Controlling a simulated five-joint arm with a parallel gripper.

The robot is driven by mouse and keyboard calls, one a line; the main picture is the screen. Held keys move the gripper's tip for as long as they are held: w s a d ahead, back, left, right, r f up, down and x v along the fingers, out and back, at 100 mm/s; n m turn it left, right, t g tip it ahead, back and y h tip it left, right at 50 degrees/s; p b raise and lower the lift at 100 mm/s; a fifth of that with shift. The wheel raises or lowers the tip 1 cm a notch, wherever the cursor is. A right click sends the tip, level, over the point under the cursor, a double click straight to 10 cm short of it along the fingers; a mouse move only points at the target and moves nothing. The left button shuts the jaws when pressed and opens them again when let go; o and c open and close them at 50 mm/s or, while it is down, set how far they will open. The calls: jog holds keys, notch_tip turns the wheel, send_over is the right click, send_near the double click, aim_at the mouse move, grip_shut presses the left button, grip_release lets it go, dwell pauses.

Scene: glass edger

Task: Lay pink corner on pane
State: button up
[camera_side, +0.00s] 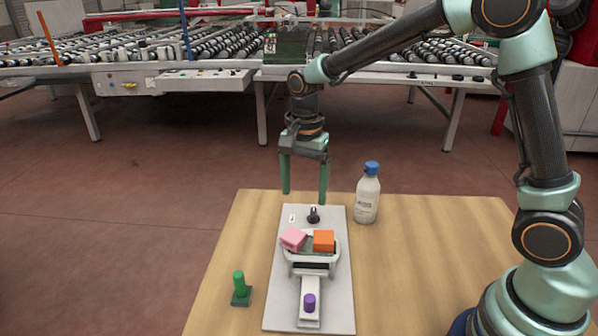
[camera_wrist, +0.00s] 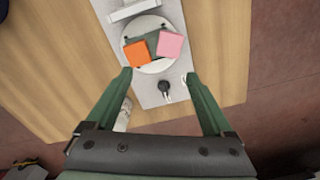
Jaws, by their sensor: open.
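The pink corner (camera_side: 293,239) is a small block at the left of the holder in the side view, turned at an angle. It also shows in the wrist view (camera_wrist: 170,44), at the right. The dark green pane (camera_wrist: 152,38) lies on a round white holder, partly covered by the blocks. I cannot tell whether the pink corner rests flat on it. An orange block (camera_side: 323,240) sits beside the pink one, apart from it. My gripper (camera_side: 305,198) is open and empty, pointing down above the far end of the grey base plate. Its fingers show in the wrist view (camera_wrist: 157,75).
The grey base plate (camera_side: 340,300) carries a black knob (camera_side: 314,215) and a purple peg (camera_side: 309,302). A bottle with a blue cap (camera_side: 367,195) stands right of the plate, a green peg piece (camera_side: 240,287) left. The wooden table (camera_side: 420,270) is clear at front right.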

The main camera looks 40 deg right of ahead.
jog(key=s+d+r+n+t, duration=0.3)
jog(key=s+r+n, duration=0.35)
jog(key=r, duration=0.35)
jog(key=s+d+n+t, duration=0.2)
jog(key=s+n, duration=0.5)
jog(key=shift+s+d+t, duration=0.15)
jog(key=shift+d+t, duration=0.15)
jog(key=shift+d, duration=0.1)
jog(key=shift+r, duration=0.1)
jog(key=c, duration=0.3)
jog(key=shift+c, duration=0.2)
